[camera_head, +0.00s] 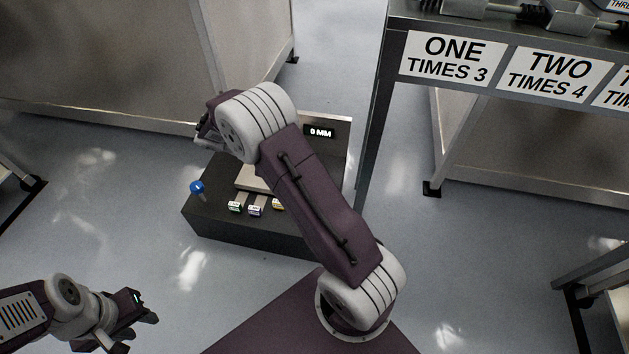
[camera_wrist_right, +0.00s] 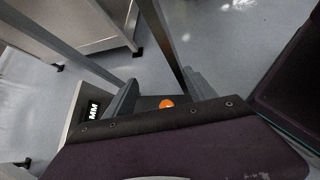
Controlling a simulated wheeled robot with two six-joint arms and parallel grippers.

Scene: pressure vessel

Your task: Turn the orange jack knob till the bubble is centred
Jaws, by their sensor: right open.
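The orange jack knob (camera_wrist_right: 166,103) shows in the right wrist view as a small round patch just above the dark gripper body, partly hidden by it. The fingers of my right gripper (camera_wrist_right: 160,90) are apart on either side of it in the picture; I cannot tell whether they touch it. In the head view my right arm covers the knob, and my right gripper (camera_head: 207,130) is mostly hidden behind its wrist. No bubble can be made out in either view. My left gripper (camera_head: 138,328) is at the lower left, open and empty, away from the dark base block (camera_head: 225,222).
A bench with ONE and TWO signs (camera_head: 454,57) stands at right. Floor left of the block is clear.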

